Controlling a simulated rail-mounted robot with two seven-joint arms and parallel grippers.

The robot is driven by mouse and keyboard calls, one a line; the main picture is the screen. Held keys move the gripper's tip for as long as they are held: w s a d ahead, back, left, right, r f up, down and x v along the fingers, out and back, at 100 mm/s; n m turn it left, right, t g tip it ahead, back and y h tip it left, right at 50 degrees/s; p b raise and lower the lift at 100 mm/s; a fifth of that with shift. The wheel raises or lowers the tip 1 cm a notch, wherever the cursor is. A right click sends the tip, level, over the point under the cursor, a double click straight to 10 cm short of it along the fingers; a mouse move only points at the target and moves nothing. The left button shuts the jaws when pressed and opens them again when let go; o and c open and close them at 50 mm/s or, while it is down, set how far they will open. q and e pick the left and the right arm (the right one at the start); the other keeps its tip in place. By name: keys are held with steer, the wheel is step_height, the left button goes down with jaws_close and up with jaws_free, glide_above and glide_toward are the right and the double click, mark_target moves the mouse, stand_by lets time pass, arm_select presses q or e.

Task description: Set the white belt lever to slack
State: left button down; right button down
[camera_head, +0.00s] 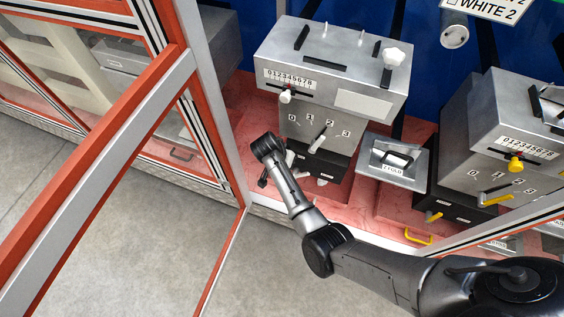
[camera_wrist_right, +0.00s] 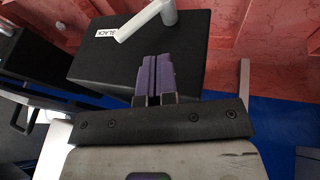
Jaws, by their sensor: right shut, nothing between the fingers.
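The white belt lever (camera_wrist_right: 150,18) sticks out from a black box (camera_wrist_right: 190,62) in the right wrist view, angled, with its free end beside a small label (camera_wrist_right: 106,33) that appears to read SLACK. In the head view a small white piece at the black box's lower front (camera_head: 322,181) seems to be the lever, partly hidden by my arm. My right gripper (camera_wrist_right: 158,62) is shut and empty, its purple fingertips in front of the black box, apart from the lever in the picture. In the head view it is mostly hidden by my wrist. My left gripper is not in view.
A grey machine (camera_head: 335,65) with a white slider knob (camera_head: 286,97) and a numbered dial lever (camera_head: 320,138) stands above the black box. A similar machine with yellow controls (camera_head: 515,163) stands right. Orange-framed panels (camera_head: 95,195) stand left; grey floor is clear in front.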

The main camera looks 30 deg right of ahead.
mark_target(301, 174)
steer(key=shift+s+d+f+b, duration=0.35)
steer(key=shift+s+d+f, duration=0.1)
steer(key=shift+f, duration=0.35)
steer(key=shift+s+d+f+b, duration=0.35)
steer(key=shift+s+d+f, duration=0.15)
steer(key=shift+f, duration=0.35)
steer(key=shift+s+d+f+b, duration=0.35)
steer(key=shift+s+d+f, duration=0.1)
steer(key=shift+f, duration=0.35)
